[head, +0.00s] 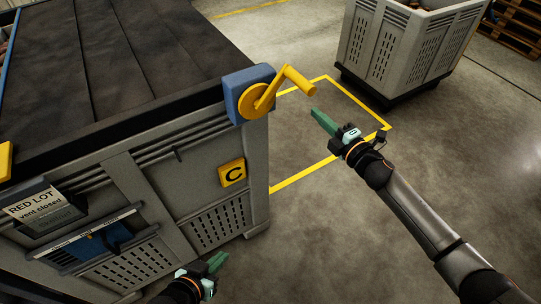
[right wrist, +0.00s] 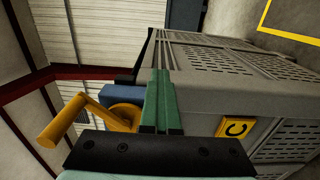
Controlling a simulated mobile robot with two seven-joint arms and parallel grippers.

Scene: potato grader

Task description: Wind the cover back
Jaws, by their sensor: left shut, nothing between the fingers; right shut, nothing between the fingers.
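The dark cover (head: 120,50) lies spread over the top of a large grey crate (head: 180,185) at the left of the head view. A yellow crank handle (head: 283,88) sits on a blue housing (head: 247,80) at the crate's upper right corner. The crank also shows in the right wrist view (right wrist: 65,120), at the left. My right gripper (head: 322,120) is shut and empty, to the right of the crank and apart from it. My left gripper (head: 214,264) is shut and empty, low in front of the crate's front wall.
A yellow "C" plate (head: 232,173) and a "RED LOT vent closed" sign (head: 42,208) are on the crate's front. A blue slider (head: 103,240) is below the sign. Another grey crate (head: 400,50) stands at the back right. A yellow floor outline (head: 352,92) surrounds clear floor between.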

